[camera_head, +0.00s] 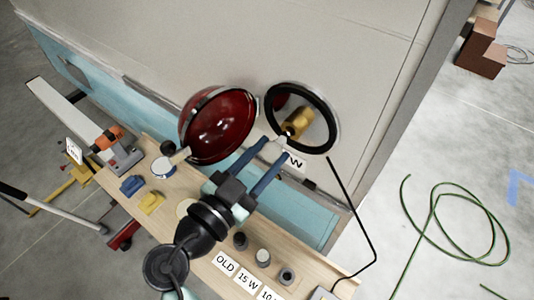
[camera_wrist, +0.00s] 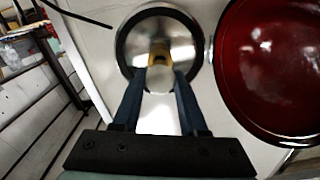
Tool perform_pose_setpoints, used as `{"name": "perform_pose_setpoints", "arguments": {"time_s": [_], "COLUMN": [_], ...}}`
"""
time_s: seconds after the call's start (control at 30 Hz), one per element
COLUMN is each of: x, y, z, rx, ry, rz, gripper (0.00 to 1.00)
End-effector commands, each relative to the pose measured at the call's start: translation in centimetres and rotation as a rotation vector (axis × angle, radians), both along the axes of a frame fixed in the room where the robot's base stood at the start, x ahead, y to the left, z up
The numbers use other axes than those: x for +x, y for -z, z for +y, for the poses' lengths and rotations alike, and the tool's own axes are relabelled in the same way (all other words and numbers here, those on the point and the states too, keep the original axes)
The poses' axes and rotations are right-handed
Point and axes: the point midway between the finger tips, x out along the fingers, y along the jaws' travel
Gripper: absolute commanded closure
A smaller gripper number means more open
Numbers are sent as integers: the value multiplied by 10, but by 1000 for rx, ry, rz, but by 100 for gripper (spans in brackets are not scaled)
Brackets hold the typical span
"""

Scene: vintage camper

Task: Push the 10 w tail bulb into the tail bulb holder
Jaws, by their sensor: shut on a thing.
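My gripper (camera_head: 277,147) is shut on a pale bulb, the 10 w tail bulb (camera_wrist: 159,79), which sits between its two blue fingertips. The brass tail bulb holder (camera_head: 299,122) stands inside a round, black-rimmed lamp housing (camera_head: 331,142) on the camper wall. In the wrist view the holder (camera_wrist: 159,54) is straight beyond the bulb, and the bulb's far end meets or overlaps its mouth. I cannot tell how deep the bulb sits, as its base is hidden. The fingertips are just in front of the housing.
A red lens (camera_head: 220,126) hangs open left of the housing. Below is a wooden shelf (camera_head: 181,226) with small cups (camera_head: 263,257) and labels reading OLD and 15 W, plus blue and yellow blocks (camera_head: 151,202). A black cable (camera_head: 354,203) hangs right of the housing.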

Motion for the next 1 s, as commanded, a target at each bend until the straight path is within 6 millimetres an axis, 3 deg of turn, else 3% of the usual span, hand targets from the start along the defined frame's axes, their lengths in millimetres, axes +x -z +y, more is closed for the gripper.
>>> {"name": "perform_pose_setpoints", "arguments": {"time_s": [1.0], "x": [9], "y": [0], "z": [-6], "rx": [-1], "ry": [0], "rz": [1], "gripper": [100]}}
